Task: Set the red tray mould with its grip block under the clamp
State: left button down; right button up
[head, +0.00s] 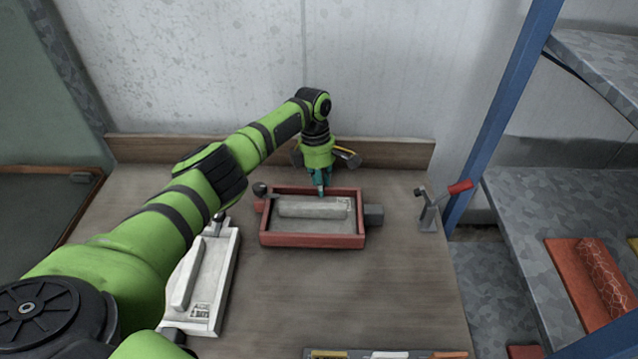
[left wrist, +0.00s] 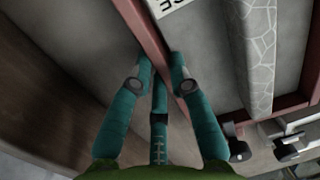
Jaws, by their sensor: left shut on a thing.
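The red tray mould (head: 312,241) lies on the wooden table, with a pale raised bar inside it. A dark grey block (head: 374,216) sticks out from its right side, probably the grip block. My left gripper (head: 321,188) is at the tray's back rim, shut on the rim. In the left wrist view, the teal fingers (left wrist: 161,64) stand on both sides of the red rim (left wrist: 148,35). The clamp (head: 430,208), grey with a red handle (head: 460,187), stands to the right, apart from the tray. My right gripper is not in view.
A white tray mould (head: 227,262) lies left of the red one, partly behind my left arm. A strip with coloured patches (head: 385,354) lies at the front edge. Bare table lies in front of the red tray. A blue post (head: 505,105) and grey shelves (head: 505,240) stand at right.

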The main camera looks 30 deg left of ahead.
pick_arm(q)
jog(key=shift+w+d+r, duration=0.1)
jog(key=shift+w+d, duration=0.15)
jog(key=shift+d, duration=0.2)
jog(key=shift+w+d+r, duration=0.1)
jog(key=shift+w+d, duration=0.1)
jog(key=shift+d, duration=0.25)
jog(key=shift+w+d+f+b, duration=0.1)
jog(key=shift+w+d+b, duration=0.2)
jog(key=shift+d+b, duration=0.2)
jog(key=shift+w+d+b, duration=0.25)
jog(key=shift+d+b, duration=0.1)
jog(key=shift+d, duration=0.2)
jog(key=shift+w+d+b, duration=0.25)
jog(key=shift+d+b, duration=0.25)
jog(key=shift+d, duration=0.05)
jog(key=shift+w+d+b, duration=0.25)
jog(key=shift+d+b, duration=0.2)
jog(key=shift+d, duration=0.05)
